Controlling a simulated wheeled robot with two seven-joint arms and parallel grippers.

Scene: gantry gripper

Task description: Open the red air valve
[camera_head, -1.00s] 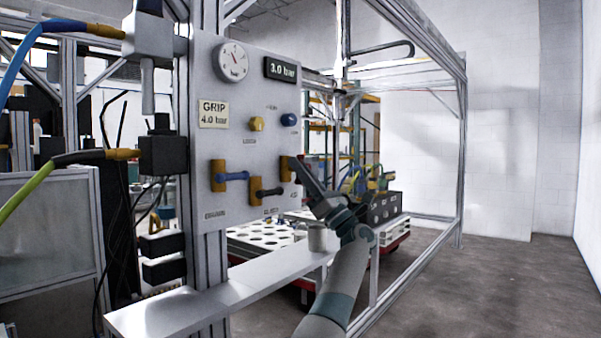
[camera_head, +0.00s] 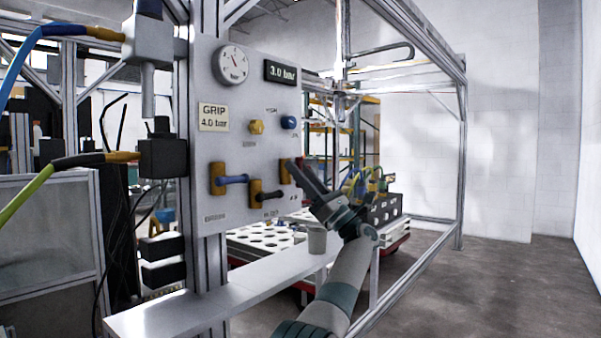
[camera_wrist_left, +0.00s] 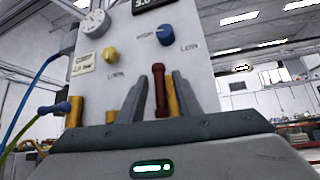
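The red air valve handle (camera_wrist_left: 160,92) stands upright in the left wrist view, in front of its yellow valve body (camera_wrist_left: 172,102). My left gripper (camera_wrist_left: 160,90) has one finger on each side of the handle, with narrow gaps showing, so it looks open around it. In the head view my left gripper (camera_head: 297,170) reaches the right edge of the grey panel (camera_head: 215,75). There it mostly hides the red handle, and part of the yellow valve body (camera_head: 284,170) shows beside it. My right gripper is in neither view.
A blue-handled valve (camera_head: 233,180) and a dark-handled valve (camera_head: 270,195) sit left of the gripper. Yellow (camera_head: 256,127) and blue (camera_head: 288,122) knobs, a gauge (camera_head: 231,65) and a 3.0 bar display (camera_head: 280,72) are above. A grey shelf (camera_head: 230,297) runs below.

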